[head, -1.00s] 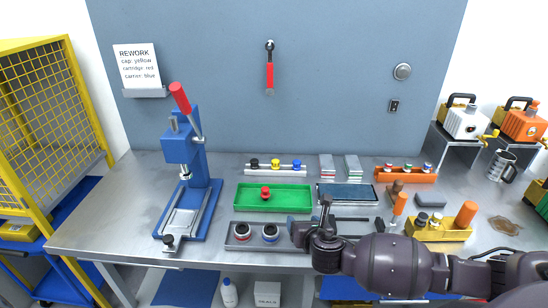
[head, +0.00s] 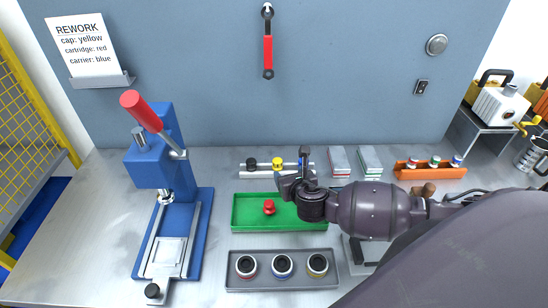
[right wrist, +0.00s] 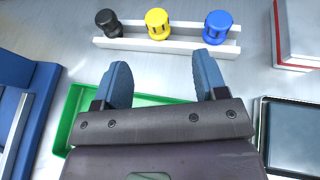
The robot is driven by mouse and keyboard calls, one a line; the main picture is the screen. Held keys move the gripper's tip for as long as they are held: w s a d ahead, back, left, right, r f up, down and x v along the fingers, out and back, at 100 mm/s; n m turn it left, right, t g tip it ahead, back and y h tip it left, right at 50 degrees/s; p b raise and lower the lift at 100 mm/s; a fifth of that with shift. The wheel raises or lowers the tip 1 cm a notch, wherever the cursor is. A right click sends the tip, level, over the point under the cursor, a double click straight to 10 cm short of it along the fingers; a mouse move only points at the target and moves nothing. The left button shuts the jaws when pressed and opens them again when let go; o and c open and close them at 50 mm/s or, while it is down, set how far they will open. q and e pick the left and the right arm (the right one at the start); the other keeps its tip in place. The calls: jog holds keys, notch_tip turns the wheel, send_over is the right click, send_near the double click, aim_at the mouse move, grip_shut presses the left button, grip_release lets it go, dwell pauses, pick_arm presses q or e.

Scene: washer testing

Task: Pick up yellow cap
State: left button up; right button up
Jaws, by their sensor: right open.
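The yellow cap (head: 278,163) sits in a white rack (head: 262,173) at the back of the table, between a black cap (head: 252,164) and a blue cap, which my gripper mostly hides in the head view. In the right wrist view the yellow cap (right wrist: 157,23) stands upright, with the black cap (right wrist: 108,22) to its left and the blue cap (right wrist: 217,26) to its right. My right gripper (right wrist: 163,80) is open and empty over the green tray, its fingers pointing at the rack and apart from the yellow cap. My left gripper is not in view.
The green tray (head: 238,224) holds a red part (head: 269,207). A grey tray (head: 262,287) with several round parts lies in front. A blue press (head: 150,155) stands at left. A rework note (head: 86,46) reads cap yellow, cartridge red, carrier blue.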

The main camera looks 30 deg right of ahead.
aim_at(279, 164)
jog(key=x, duration=0.4)
jog(key=shift+w+f, duration=0.15)
jog(key=shift+w, duration=0.2)
jog(key=shift+x, duration=2.8)
jog(key=shift+w+a, duration=0.15)
jog(key=shift+c, duration=0.2)
jog(key=c, duration=1)
